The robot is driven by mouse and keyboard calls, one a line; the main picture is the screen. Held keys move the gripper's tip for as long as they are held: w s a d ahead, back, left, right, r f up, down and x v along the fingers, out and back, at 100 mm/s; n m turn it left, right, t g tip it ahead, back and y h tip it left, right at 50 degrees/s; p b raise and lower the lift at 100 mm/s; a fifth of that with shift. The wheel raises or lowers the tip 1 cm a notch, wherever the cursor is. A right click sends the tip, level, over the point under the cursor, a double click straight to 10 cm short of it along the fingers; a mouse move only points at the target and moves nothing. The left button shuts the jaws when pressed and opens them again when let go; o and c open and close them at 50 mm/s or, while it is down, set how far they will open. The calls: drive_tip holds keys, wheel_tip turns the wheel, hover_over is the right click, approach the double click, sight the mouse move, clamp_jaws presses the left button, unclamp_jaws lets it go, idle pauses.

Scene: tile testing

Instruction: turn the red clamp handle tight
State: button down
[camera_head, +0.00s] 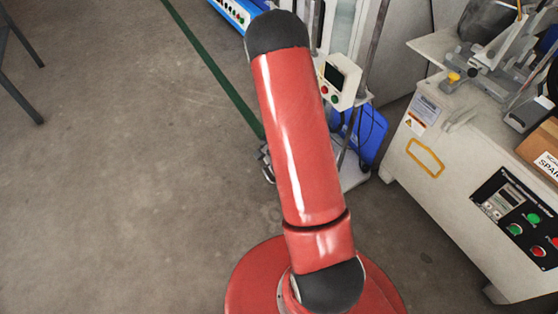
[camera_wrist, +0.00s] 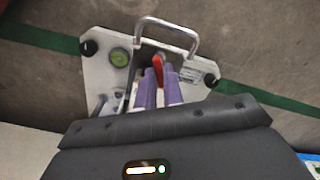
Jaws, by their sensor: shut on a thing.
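The red clamp handle (camera_wrist: 158,65) shows in the wrist view, on a metal plate (camera_wrist: 97,68) with a silver bar handle at its far side. My gripper (camera_wrist: 155,78) has its two purple-grey fingers close together and shut on the red handle. The fingers hide the handle's lower part and what it turns on. In the head view my red arm covers this spot, and neither the gripper nor the clamp handle can be seen.
In the head view, a blue container (camera_head: 368,134) and a control box (camera_head: 340,82) stand behind my arm.

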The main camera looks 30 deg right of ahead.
drive_tip(key=m, duration=0.2)
drive_tip(key=shift+r+m+p, duration=0.1)
drive_tip(key=shift+m+p, duration=0.3)
drive_tip(key=m, duration=0.3)
drive_tip(key=shift+p, duration=0.35)
drive_tip(key=c, duration=1.8)
unclamp_jaws()
drive_tip(key=shift+o, duration=0.2)
wheel_tip(320, 180, up, 7)
drive_tip(key=p, duration=0.5)
